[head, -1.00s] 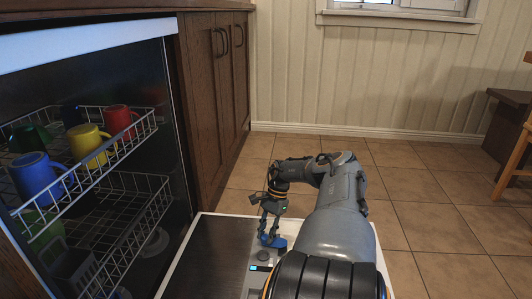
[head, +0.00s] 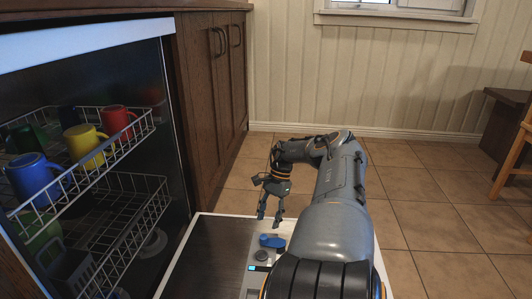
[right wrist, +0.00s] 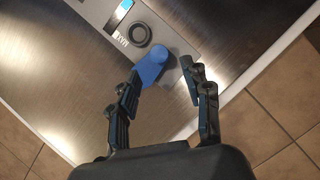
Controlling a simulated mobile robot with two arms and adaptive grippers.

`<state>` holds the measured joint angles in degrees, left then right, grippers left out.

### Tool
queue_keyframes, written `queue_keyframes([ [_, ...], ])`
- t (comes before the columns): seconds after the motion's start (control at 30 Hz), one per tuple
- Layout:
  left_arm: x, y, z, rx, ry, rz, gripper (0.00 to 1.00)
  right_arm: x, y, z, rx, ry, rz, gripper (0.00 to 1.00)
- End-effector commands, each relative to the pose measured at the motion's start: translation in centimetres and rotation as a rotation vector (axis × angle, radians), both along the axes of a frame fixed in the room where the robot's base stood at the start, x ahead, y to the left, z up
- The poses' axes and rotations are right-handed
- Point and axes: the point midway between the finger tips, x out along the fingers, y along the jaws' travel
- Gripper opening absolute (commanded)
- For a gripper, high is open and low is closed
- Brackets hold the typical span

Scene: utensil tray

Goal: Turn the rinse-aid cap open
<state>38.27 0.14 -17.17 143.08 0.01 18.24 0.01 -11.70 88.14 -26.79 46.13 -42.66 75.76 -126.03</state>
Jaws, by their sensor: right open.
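The blue rinse-aid cap (head: 272,241) sits on the grey dispenser panel (head: 258,281) of the lowered dishwasher door. It has an elongated grip shape. In the right wrist view the cap (right wrist: 152,68) shows close to the left finger, in front of the jaws. My right gripper (head: 269,219) is open and empty, pointing down just above the cap. In the right wrist view the fingers (right wrist: 162,72) are spread apart; I cannot tell whether one touches the cap. My left gripper is not in view.
A dark round knob (head: 262,256) and a small lit blue display (head: 259,268) lie beside the cap. The open door (head: 208,262) has clear metal around the panel. The racks (head: 120,195) with several mugs stand at left. Wooden cabinets (head: 213,100) rise behind the door.

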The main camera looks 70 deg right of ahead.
Motion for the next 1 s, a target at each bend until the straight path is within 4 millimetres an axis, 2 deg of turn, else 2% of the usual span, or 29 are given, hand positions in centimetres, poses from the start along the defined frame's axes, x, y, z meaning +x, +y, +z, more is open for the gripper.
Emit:
queue_keyframes([
  [0.1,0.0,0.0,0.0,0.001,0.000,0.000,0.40,-0.3,-1.1,2.3,-0.005,0.001,-0.001,0.48],
  [0.33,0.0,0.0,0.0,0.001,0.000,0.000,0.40,-0.6,-2.0,4.9,-0.002,-0.002,0.000,0.48],
  [1.0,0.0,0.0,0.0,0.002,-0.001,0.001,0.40,-0.7,-2.2,5.4,0.000,-0.001,0.000,0.48],
])
